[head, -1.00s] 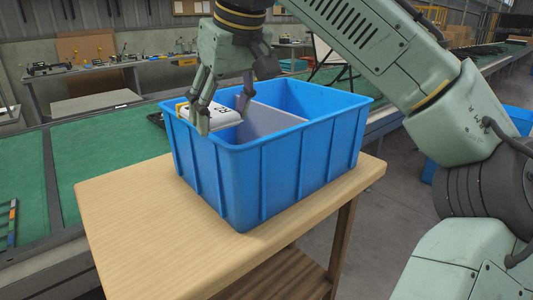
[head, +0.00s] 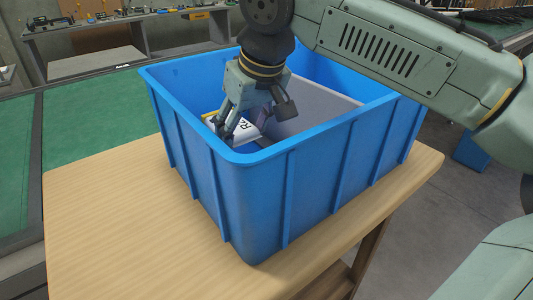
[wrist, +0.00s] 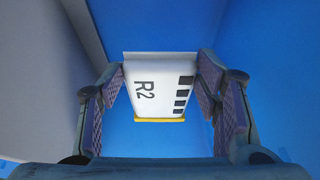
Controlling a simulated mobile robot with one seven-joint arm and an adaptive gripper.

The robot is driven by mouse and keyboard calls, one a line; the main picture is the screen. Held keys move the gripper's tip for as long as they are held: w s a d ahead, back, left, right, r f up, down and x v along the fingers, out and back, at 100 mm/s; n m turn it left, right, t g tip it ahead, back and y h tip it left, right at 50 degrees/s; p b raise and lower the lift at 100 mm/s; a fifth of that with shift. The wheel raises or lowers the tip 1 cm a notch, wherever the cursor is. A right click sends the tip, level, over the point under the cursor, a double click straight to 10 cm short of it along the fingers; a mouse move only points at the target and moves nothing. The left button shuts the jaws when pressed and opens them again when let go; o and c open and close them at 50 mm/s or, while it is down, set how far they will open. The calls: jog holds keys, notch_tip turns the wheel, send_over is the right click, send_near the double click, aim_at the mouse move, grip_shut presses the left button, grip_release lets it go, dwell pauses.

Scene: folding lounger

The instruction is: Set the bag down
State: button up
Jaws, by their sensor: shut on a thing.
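The bag (head: 247,133) is white, marked R2, with a yellow edge. It is inside the left compartment of the blue crate (head: 250,205), below the rim. In the wrist view the bag (wrist: 158,90) sits between both fingers, with black bars along its right side and the yellow strip at its near edge. My gripper (head: 243,126) is shut on it, and the fingers also show in the wrist view (wrist: 160,80). I cannot tell whether the bag touches the crate's floor.
A grey divider (head: 328,98) splits the crate, close beside the gripper. The crate stands on a wooden table (head: 110,205), whose left part is clear. A green-topped conveyor (head: 95,130) runs behind.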

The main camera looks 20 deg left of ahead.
notch_tip(320, 180, down, 7)
jog(key=shift+r+p, duration=0.15)
jog(key=shift+p, duration=0.3)
jog(key=shift+f, duration=0.3)
jog(key=shift+f+b, duration=0.4)
jog(key=shift+f, duration=0.2)
jog(key=o, duration=1.2)
jog(key=shift+c, duration=0.2)
